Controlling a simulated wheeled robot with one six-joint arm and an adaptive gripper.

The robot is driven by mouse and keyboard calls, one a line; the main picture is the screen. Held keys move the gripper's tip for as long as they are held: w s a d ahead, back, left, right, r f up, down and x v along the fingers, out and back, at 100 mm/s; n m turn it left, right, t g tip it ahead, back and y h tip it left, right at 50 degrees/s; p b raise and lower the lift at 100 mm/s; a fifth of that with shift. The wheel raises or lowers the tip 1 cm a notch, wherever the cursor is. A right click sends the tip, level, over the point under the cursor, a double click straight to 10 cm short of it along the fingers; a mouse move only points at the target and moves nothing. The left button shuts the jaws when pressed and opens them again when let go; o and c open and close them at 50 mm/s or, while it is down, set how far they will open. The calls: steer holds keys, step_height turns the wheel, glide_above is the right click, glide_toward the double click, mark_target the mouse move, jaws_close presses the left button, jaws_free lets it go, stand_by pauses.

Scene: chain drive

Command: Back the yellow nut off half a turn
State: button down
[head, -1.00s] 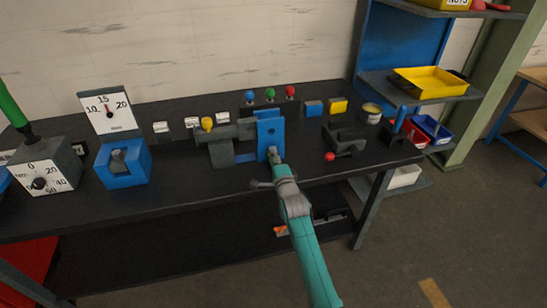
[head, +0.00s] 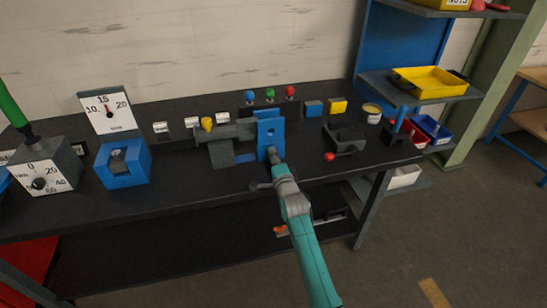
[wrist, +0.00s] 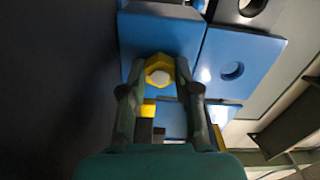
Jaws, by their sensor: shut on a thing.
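The yellow nut (wrist: 158,70) sits against a blue plate (wrist: 160,32) in the wrist view, with a pale round end in its middle. My gripper (wrist: 160,80) has one finger on each side of the nut and is shut on it. In the head view my gripper (head: 276,160) reaches up to the lower front of the upright blue plate (head: 270,131). The nut is hidden there behind my gripper.
A grey cylinder fixture (head: 232,130) stands left of the blue plate. A dark block with a red knob (head: 329,157) stands close on the right. A blue block (head: 122,170) and gauges are further left. The bench front (head: 180,195) is clear.

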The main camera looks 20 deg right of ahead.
steer(key=c, duration=1.1)
jaws_free()
steer(key=s, duration=1.2)
